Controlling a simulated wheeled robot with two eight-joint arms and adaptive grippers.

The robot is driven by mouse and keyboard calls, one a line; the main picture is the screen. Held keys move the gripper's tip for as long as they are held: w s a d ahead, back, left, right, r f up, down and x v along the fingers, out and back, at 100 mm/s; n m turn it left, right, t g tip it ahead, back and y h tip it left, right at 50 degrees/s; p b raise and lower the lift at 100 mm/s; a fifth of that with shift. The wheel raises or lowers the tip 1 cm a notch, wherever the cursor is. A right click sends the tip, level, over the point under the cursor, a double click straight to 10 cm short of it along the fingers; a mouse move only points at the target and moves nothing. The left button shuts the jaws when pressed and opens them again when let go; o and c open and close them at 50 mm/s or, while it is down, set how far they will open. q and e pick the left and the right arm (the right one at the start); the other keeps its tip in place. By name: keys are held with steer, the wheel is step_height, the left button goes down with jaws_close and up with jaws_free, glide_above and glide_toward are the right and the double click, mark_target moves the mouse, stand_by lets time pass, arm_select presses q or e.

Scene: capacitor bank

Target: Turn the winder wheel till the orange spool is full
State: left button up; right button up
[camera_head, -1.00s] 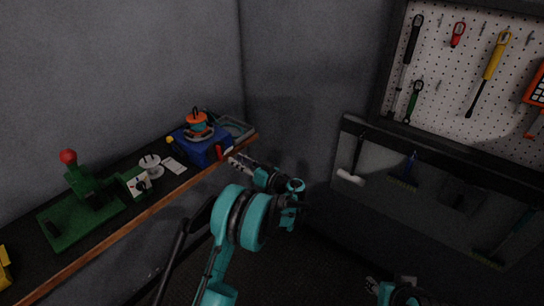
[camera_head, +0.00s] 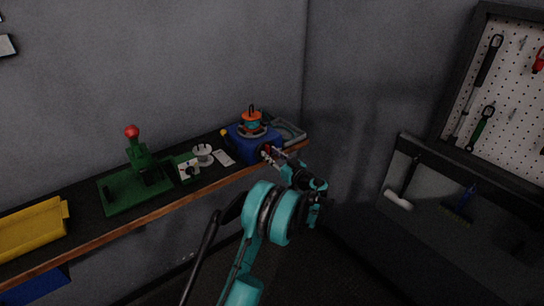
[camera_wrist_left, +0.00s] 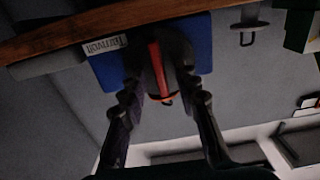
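The winder has a blue body (camera_head: 257,146) and stands near the right end of the bench. The orange spool (camera_head: 251,116) sits on top, with a darker band below its orange top; how full it is cannot be told. A red bar (camera_wrist_left: 155,66) on the winder's front side shows in the left wrist view; whether it belongs to the wheel is unclear. My left gripper (camera_head: 270,154) is at this side of the winder. In the left wrist view its fingers (camera_wrist_left: 160,90) are apart, one on each side of the red bar. My right gripper is out of view.
A green press (camera_head: 140,175) with a red knob, a white spool (camera_head: 203,153) and a yellow tray (camera_head: 33,230) stand left along the bench. A grey tray (camera_head: 290,132) lies behind the winder. A pegboard (camera_head: 515,95) with tools hangs at the right.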

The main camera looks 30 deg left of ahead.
arm_select(q)
jaws_close()
steer(key=shift+m, duration=0.4)
steer(key=m, duration=0.3)
steer(key=shift+w+d+m+b, duration=0.1)
steer(key=shift+m+b, duration=0.2)
steer(key=shift+b, duration=0.05)
steer(key=shift+w+d+f+m+b, duration=0.1)
steer(key=shift+m+b, duration=0.1)
steer(key=shift+m, duration=2.05)
steer(key=shift+w+a+f+m+b, duration=0.15)
steer(key=shift+m+b, duration=0.1)
steer(key=shift+m, duration=1.95)
steer(key=shift+s+d+f+m+b, duration=0.1)
steer(key=shift+d+m+b, duration=0.1)
steer(key=shift+m, duration=2.05)
